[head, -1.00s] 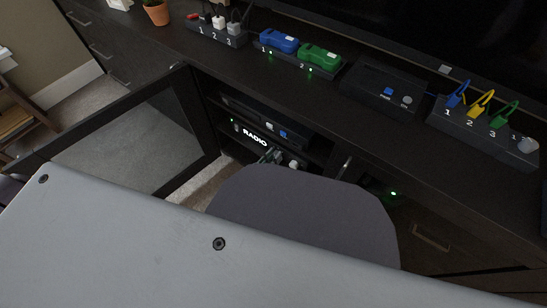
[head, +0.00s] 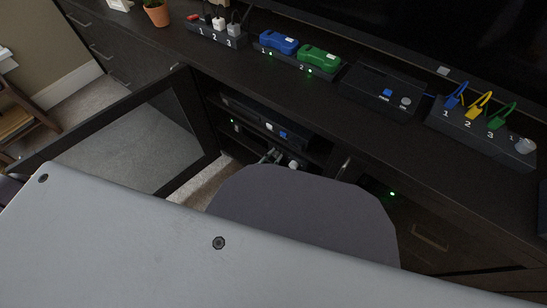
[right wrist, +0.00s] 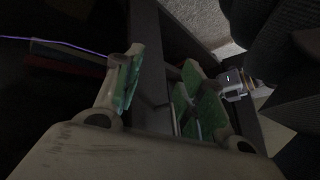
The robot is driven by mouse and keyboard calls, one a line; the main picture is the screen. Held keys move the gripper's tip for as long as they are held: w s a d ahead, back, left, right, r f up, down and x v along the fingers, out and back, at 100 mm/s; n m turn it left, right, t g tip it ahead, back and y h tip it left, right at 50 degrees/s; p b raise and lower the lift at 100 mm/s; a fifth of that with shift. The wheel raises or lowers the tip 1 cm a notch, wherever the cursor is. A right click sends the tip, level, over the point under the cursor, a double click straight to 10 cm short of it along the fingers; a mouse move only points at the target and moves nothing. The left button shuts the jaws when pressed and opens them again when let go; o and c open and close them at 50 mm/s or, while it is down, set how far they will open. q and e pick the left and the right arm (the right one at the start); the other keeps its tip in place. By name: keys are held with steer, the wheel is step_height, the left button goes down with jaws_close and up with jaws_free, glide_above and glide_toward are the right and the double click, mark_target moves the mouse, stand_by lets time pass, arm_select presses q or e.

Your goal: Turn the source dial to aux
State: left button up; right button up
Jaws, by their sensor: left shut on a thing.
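The receiver (head: 243,133) sits in the open cabinet bay, and its front display is dark. My left gripper (head: 271,157) is at the lower front of the receiver, shut on the source dial, which is mostly hidden by the fingers. A pale round knob (head: 293,165) shows just right of the fingers. In the right wrist view, my right gripper (right wrist: 162,62) has its green-padded fingers apart, with a dark panel edge beyond them. I cannot make out anything held there.
The cabinet door (head: 130,140) stands open at the left. Another black device (head: 265,118) is on the shelf above. The cabinet top carries a blue box (head: 278,42), a green box (head: 319,58) and a switch block (head: 475,132). My own grey body covers the foreground.

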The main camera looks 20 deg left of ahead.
arm_select(q)
steer(key=shift+m, duration=1.8)
steer(key=o, duration=1)
steer(key=shift+o, duration=0.3)
steer(key=shift+s, duration=0.1)
steer(key=shift+f, duration=0.1)
steer(key=shift+f+n, duration=0.1)
steer(key=shift+n, duration=0.2)
